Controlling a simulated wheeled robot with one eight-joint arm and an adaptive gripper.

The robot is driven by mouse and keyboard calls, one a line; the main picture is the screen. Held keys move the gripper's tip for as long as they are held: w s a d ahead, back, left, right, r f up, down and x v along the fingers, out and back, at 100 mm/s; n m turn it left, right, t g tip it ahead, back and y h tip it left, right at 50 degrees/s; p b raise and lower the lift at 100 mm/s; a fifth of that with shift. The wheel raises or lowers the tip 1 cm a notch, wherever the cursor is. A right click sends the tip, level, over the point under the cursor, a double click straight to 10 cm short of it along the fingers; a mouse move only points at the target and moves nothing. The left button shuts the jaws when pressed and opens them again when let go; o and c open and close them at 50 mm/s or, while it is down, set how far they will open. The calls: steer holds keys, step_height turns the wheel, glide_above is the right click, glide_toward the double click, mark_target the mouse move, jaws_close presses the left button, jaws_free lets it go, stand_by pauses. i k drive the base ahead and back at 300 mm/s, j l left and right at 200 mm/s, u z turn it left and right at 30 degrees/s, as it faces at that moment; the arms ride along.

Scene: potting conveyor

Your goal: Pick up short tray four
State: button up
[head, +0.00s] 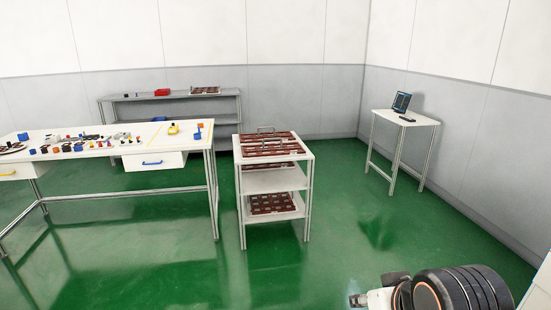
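Brown-red trays with pale pieces in them sit on a white shelf cart (278,182) in the middle of the head view. Trays with metal handles lie on its top (270,144). Another tray (268,166) shows in part on the level below, and one (272,205) lies on the lowest shelf. I read no number on any of them, so I cannot tell which is short tray four. Part of my gripper (366,300) shows at the bottom right, well in front of and apart from the cart. Its fingers are partly cut off, so its opening is unclear.
A long white workbench (100,158) with many small parts stands left of the cart. A grey shelf (170,108) with a red bin (162,92) and a tray (205,90) stands behind. A small table (405,117) with a laptop (401,101) stands right. Green floor is clear before the cart.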

mark_target(288, 149)
steer(key=i+l+z, duration=0.15)
steer(key=i, duration=0.65)
steer(key=i+l+z, duration=0.15)
steer(key=i, duration=0.7)
steer(key=i+u, duration=0.4)
steer(key=i+l+u, duration=0.2)
steer(key=u, duration=0.2)
steer(key=i+l+u, duration=0.3)
steer(key=u, duration=0.15)
steer(key=i+l+u, duration=0.2)
steer(key=u, duration=0.2)
steer(key=i+l+u, duration=0.2)
steer(key=l, duration=0.15)
steer(key=l+u, duration=0.15)
steer(key=l, duration=0.15)
steer(key=i+l+u, duration=0.2)
steer(key=l, duration=0.15)
steer(key=k, duration=0.1)
